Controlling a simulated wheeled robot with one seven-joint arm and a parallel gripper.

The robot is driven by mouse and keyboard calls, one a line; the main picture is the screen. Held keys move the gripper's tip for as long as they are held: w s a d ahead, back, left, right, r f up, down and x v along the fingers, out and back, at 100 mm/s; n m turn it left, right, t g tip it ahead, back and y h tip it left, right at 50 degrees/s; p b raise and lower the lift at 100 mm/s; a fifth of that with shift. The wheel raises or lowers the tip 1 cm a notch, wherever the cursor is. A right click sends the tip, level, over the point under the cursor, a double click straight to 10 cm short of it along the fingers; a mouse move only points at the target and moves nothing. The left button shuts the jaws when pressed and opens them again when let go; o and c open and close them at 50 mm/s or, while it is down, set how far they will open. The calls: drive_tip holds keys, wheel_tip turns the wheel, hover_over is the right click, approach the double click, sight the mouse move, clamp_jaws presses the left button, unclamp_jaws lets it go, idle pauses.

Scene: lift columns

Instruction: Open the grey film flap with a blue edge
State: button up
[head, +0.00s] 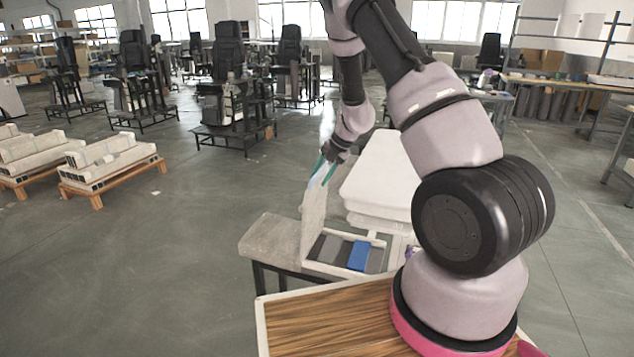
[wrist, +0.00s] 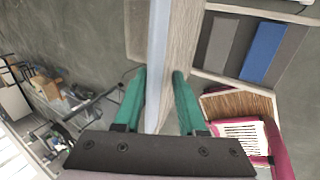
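The grey film flap (head: 313,215) stands nearly upright above an open tray (head: 375,241), with the grey padded surface (head: 272,239) to its left. My gripper (head: 326,170) is at the flap's top, its teal fingers on either side of the light blue edge (wrist: 157,55). In the wrist view, my gripper (wrist: 159,74) appears closed on this edge, with one finger on each face. The grey film (wrist: 181,45) runs away from the fingers. The exact finger contact is partly hidden.
In the tray lie a blue block (head: 359,255) and grey strips. A white stacked cover (head: 382,180) stands just behind and right. A wood-topped table (head: 325,322) is in front. Open floor lies to the left, with pallets (head: 110,165) farther off.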

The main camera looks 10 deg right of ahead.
drive_tip(key=v, duration=0.8)
drive_tip(key=s+a+r+n+t+y, duration=0.1)
drive_tip(key=s+a+r+n, duration=0.1)
drive_tip(key=s+r+n, duration=0.7)
drive_tip(key=s+a+r+n, duration=0.1)
drive_tip(key=s+r+n, duration=0.4)
drive_tip(key=r+n, duration=0.65)
drive_tip(key=s+r+n+t+h, duration=0.1)
drive_tip(key=s+r+n, duration=0.1)
drive_tip(key=s+n, duration=0.3)
drive_tip(key=s+d+r+n+t+h, duration=0.1)
drive_tip(key=s+r+n, duration=0.2)
drive_tip(key=s+n, duration=0.3)
drive_tip(key=s+r+n+t+h, duration=0.1)
drive_tip(key=s+r+n, duration=0.2)
drive_tip(key=s+n, duration=0.3)
drive_tip(key=shift+d+n, duration=0.2)
drive_tip(key=shift+n, duration=0.45)
